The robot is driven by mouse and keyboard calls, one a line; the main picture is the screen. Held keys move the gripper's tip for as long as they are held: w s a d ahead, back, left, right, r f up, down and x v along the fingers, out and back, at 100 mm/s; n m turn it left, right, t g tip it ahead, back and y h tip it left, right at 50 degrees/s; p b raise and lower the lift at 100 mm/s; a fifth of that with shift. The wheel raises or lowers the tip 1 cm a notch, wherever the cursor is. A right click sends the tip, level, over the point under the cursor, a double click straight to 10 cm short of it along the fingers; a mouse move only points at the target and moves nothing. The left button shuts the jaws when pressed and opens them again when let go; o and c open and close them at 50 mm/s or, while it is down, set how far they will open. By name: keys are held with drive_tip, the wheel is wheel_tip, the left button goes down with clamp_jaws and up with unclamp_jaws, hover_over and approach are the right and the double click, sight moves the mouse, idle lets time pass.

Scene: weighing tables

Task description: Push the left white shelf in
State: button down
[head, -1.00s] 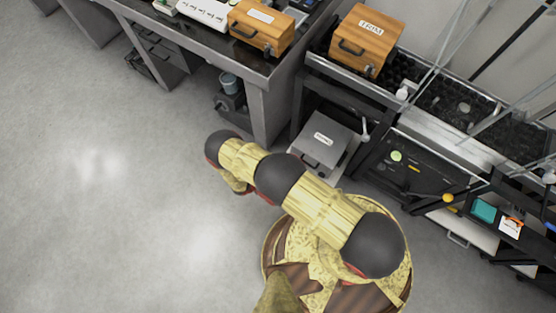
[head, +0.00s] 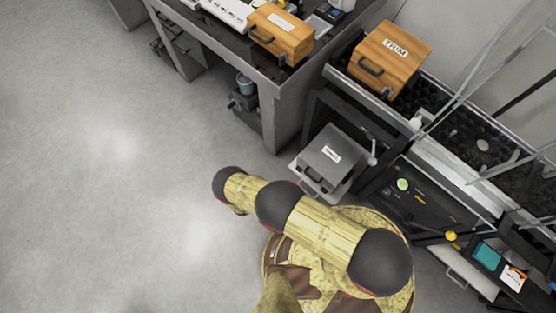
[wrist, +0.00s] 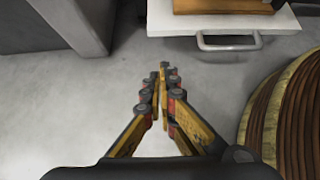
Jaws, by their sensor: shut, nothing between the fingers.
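The left white shelf (head: 345,190) sticks out low under the rack in the head view and bears a grey case (head: 331,158) with a label. In the wrist view a white shelf (wrist: 170,22) with a metal bar handle (wrist: 228,42) spans the top. A wood-coloured edge (wrist: 215,5) rests on it, cut off by the frame. My gripper (wrist: 163,82) is shut and empty, pointing toward the shelf's front, with floor showing between its tips and the handle. In the head view my gripper is not visible; my arm covers part of that area.
A dark-topped table (head: 240,45) with its leg stands left of the shelf. A wooden box marked TRIM (head: 390,60) sits on the rack above. Another white shelf with a handle (head: 468,272) is at lower right. The grey floor (head: 110,200) at left is clear.

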drive_tip(key=w+d+r+b+x, duration=0.1)
drive_tip(key=r+b+x, duration=0.1)
drive_tip(key=x, duration=0.9)
drive_tip(key=shift+w+d+b, duration=0.15)
drive_tip(key=shift+w+b, duration=0.05)
drive_tip(key=shift+b, duration=0.65)
drive_tip(key=shift+f, duration=0.1)
